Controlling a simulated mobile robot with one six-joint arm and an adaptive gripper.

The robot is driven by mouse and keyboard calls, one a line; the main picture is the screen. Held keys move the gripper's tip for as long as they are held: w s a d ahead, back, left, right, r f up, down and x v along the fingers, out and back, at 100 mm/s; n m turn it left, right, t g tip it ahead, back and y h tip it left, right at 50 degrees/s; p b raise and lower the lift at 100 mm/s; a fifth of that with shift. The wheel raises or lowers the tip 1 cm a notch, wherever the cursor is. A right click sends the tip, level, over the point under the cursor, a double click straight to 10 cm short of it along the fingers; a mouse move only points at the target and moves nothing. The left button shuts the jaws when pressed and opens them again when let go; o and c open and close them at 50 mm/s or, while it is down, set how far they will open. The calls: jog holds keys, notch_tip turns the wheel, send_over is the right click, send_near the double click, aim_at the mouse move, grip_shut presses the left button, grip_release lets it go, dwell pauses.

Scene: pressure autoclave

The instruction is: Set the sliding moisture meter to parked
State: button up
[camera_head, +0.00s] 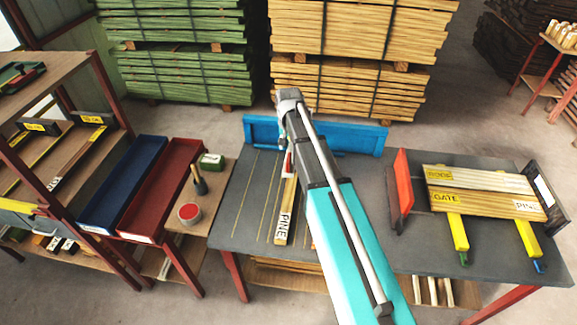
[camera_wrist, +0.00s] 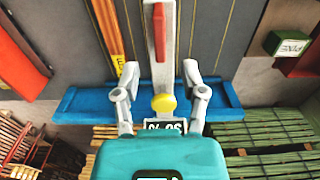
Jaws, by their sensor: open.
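The moisture meter shows in the wrist view as a pale grey strip (camera_wrist: 152,72) with a red bar (camera_wrist: 159,32), a round yellow knob (camera_wrist: 163,104) and a small dark-framed label near my gripper's palm. My gripper (camera_wrist: 160,68) is open, with one finger on each side of the strip and knob. I cannot tell whether either finger touches it. In the head view my gripper (camera_head: 289,112) is above the back of the dark bench (camera_head: 352,180). The red bar (camera_head: 288,164) shows just in front of it; my arm hides much of the meter.
A plank marked PINE (camera_head: 286,212) lies by the meter. A blue rail (camera_head: 354,137) runs along the bench's back edge. An orange upright panel (camera_head: 400,188) and a stack of labelled boards (camera_head: 483,191) stand at right. Blue (camera_head: 125,187) and red (camera_head: 160,190) trays are at left.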

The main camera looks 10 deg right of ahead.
aim_at(289, 157)
jog(key=shift+f+b, duration=3.8)
jog(key=shift+f, duration=0.35)
grip_shut()
